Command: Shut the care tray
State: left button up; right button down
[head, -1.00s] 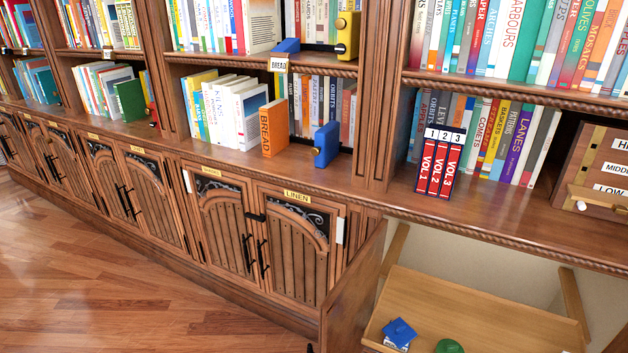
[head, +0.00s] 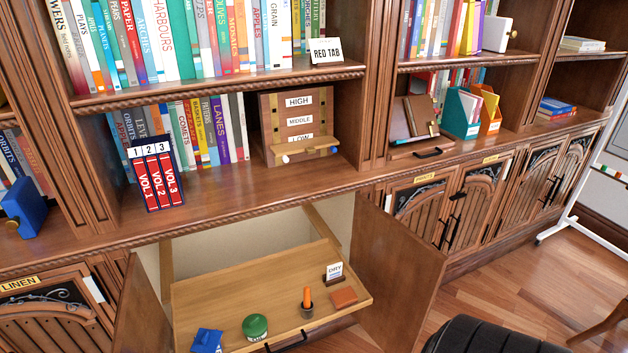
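The care tray (head: 240,285) is a light wooden pull-out tray at the lower middle of the head view. It stands out from an open cabinet below the counter, tilted in the picture. A dark handle (head: 287,342) is on its front edge. On it are a blue cloth-like item (head: 207,340), a green round tin (head: 255,326), a small pot with an orange stick (head: 307,302), a brown block (head: 344,298) and a small card on a stand (head: 334,272). Neither of my grippers is in view.
Open cabinet doors flank the tray, on the right (head: 395,270) and left (head: 142,310). A black rounded object (head: 480,336) is at the bottom right. The counter above holds red volumes (head: 156,175) and a HIGH/MIDDLE/LOW box (head: 298,120). Wooden floor (head: 540,285) is clear at the right.

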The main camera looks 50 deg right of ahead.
aim_at(272, 287)
jog(key=i+l+z, duration=0.1)
jog(key=z, duration=1.2)
jog(key=i+l, duration=0.05)
